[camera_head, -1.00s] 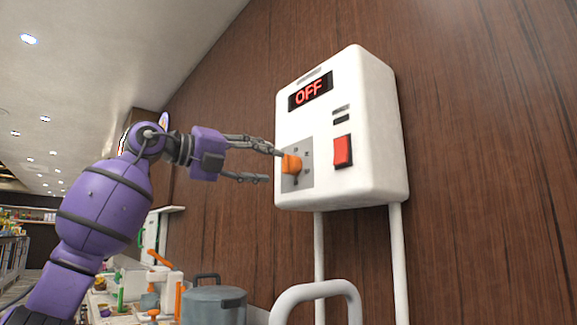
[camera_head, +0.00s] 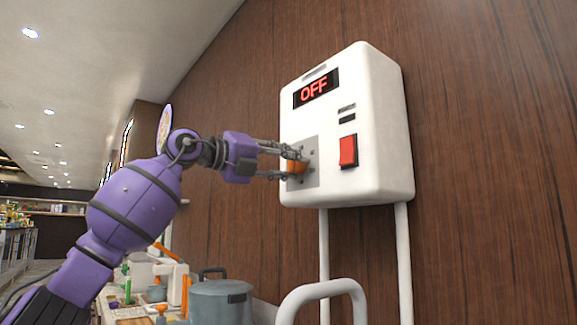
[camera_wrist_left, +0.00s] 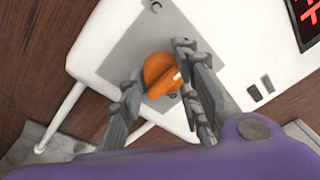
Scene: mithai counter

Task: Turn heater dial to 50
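The white heater (camera_head: 372,110) is mounted on the wood-panelled wall, and its red display (camera_head: 316,90) reads OFF. Its orange dial (camera_head: 296,166) sits on a grey plate at the lower left of the front. My left gripper (camera_head: 291,163) is at the dial, with a finger on either side of it. The dial's markings are partly hidden. My right gripper is not in view.
A red rocker switch (camera_head: 348,151) is right of the dial on the heater. White pipes (camera_head: 404,250) run down below it. A grey pot (camera_head: 222,301) and a cluttered counter are below, and a white curved rail (camera_head: 322,292) stands in front.

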